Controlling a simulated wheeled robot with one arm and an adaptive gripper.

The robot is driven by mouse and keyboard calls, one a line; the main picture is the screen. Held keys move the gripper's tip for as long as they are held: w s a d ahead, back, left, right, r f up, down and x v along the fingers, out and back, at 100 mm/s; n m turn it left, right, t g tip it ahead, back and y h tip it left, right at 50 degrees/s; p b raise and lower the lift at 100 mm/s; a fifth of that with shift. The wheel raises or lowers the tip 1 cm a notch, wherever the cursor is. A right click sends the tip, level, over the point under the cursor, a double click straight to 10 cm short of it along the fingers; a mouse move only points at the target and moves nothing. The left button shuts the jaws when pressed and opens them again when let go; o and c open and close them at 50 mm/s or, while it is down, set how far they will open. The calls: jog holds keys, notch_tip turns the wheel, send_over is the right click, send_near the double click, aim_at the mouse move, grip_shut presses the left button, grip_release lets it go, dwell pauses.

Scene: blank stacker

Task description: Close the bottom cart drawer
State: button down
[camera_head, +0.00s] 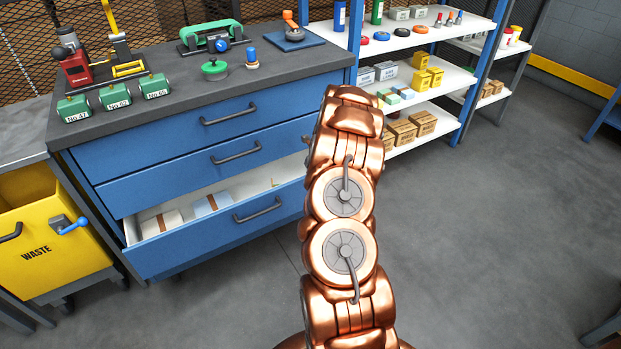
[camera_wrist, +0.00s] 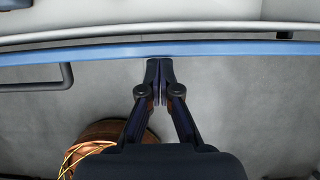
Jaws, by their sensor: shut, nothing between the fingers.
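The blue cart's bottom drawer (camera_head: 215,226) is pulled partly out in the head view, with a dark bar handle (camera_head: 257,209) on its front. Small boxes lie inside it. In the wrist view its blue front edge (camera_wrist: 230,48) runs across the picture, with a dark handle (camera_wrist: 40,86) at left. My gripper (camera_wrist: 160,62) is shut and empty. Its fingertips are at the outer side of this blue edge, right of the handle; I cannot tell if they touch it. In the head view my copper arm hides most of the gripper and the drawer's right end.
The two upper drawers (camera_head: 225,115) look shut. Tools and green numbered blocks stand on the cart top (camera_head: 185,85). A yellow waste bin (camera_head: 45,235) stands at left, a loaded shelf rack (camera_head: 435,85) behind at right. The floor (camera_head: 490,220) at right is clear.

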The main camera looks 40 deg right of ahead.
jog(key=shift+w+d+p, duration=0.25)
jog(key=shift+w+p, duration=0.65)
jog(key=shift+w, duration=0.15)
jog(key=shift+w+d+p, duration=0.2)
jog(key=shift+w+p, duration=0.65)
jog(key=shift+w, duration=0.2)
